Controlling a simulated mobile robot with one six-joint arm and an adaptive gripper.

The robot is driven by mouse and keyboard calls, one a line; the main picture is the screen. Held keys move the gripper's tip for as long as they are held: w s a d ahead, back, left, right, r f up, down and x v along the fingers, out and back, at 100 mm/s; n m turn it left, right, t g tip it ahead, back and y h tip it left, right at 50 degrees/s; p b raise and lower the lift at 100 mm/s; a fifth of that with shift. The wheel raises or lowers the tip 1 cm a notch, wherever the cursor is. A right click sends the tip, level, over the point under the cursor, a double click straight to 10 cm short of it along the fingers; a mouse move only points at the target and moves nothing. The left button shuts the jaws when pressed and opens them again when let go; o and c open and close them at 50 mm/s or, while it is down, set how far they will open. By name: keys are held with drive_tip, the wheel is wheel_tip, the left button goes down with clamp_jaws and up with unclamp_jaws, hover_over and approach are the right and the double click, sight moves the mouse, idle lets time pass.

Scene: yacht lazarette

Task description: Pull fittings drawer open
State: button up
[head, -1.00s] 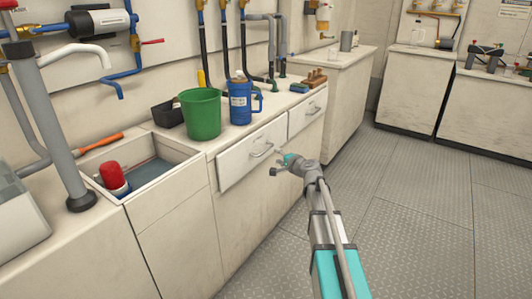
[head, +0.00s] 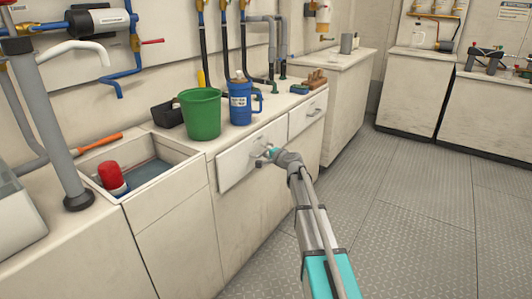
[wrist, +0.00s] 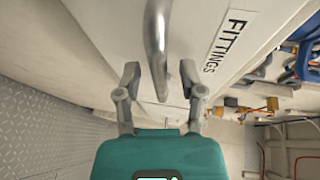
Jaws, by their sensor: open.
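The fittings drawer (head: 236,162) is the wide off-white front below the counter in the head view, and no open gap shows. In the wrist view its front (wrist: 205,20) carries a "FITTINGS" label (wrist: 226,40). Its curved metal bar handle (wrist: 155,40) runs down between my fingers in the wrist view. My gripper (wrist: 160,82) is open, one finger on each side of the handle, with gaps showing on both sides. In the head view my gripper (head: 264,159) is at the drawer front and hides most of the handle.
A second drawer (head: 307,113) with its own handle is to the right. A green bucket (head: 201,115) and a blue jug (head: 240,103) stand on the counter above. A sink (head: 150,170) is at left. The grey floor (head: 410,215) at right is clear.

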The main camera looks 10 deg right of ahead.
clamp_jaws()
drive_tip(key=shift+s, duration=0.15)
idle(0.4)
